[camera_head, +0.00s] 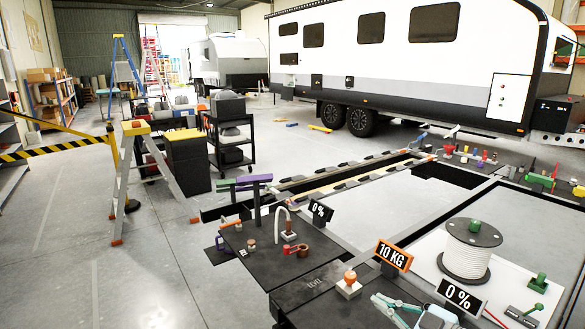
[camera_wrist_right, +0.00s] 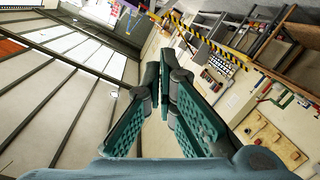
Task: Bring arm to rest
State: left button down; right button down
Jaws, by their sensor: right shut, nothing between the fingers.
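My right gripper (camera_head: 392,308) shows at the bottom edge of the head view, low and right of centre, in front of the dark chassis deck. Its teal fingers also fill the middle of the right wrist view (camera_wrist_right: 164,80), tips together, shut with nothing between them. The wrist view is tilted, with the ceiling at left and the workshop floor at right. My left gripper is not in view.
The chassis deck (camera_head: 262,262) carries small fittings near the gripper. A cable spool (camera_head: 467,251), a "10 KG" sign (camera_head: 394,256) and a "0 %" sign (camera_head: 461,297) stand close by. A caravan (camera_head: 400,60) stands behind. Open floor (camera_head: 150,270) lies at left.

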jog(key=s+d+r+m+t+h, duration=0.3)
jog(key=d+r+m+t+h, duration=0.15)
jog(key=r+m+t, duration=0.3)
jog(key=s+d+f+m+g+h, duration=0.5)
jog(key=s+d+f+m+h, duration=0.35)
jog(key=f+h, duration=0.35)
jog(key=s+a+f+n+g+y, duration=0.1)
jog(key=s+a+f+g+y, duration=0.15)
jog(key=s+f+g, duration=0.35)
jog(key=s+a+f+n+g+y, duration=0.15)
jog(key=s+a+f, duration=0.25)
jog(key=s, duration=0.5)
jog(key=s+a+f+n+g+y, duration=0.1)
jog(key=s+a+f+g, duration=0.25)
jog(key=s+f, duration=0.3)
jog(key=s+d+f+g, duration=0.1)
jog(key=d+f, duration=0.1)
jog(key=f, duration=0.8)
jog(key=s+d+f+g, duration=0.1)
jog(key=s+f, duration=0.1)
jog(key=f, duration=0.9)
jog(key=s+d+f+g, duration=0.1)
jog(key=s+f, duration=0.9)
jog(key=s, duration=0.2)
jog(key=shift+s+f+m, duration=0.15)
jog(key=shift+s+m, duration=0.2)
jog(key=shift+s, duration=0.05)
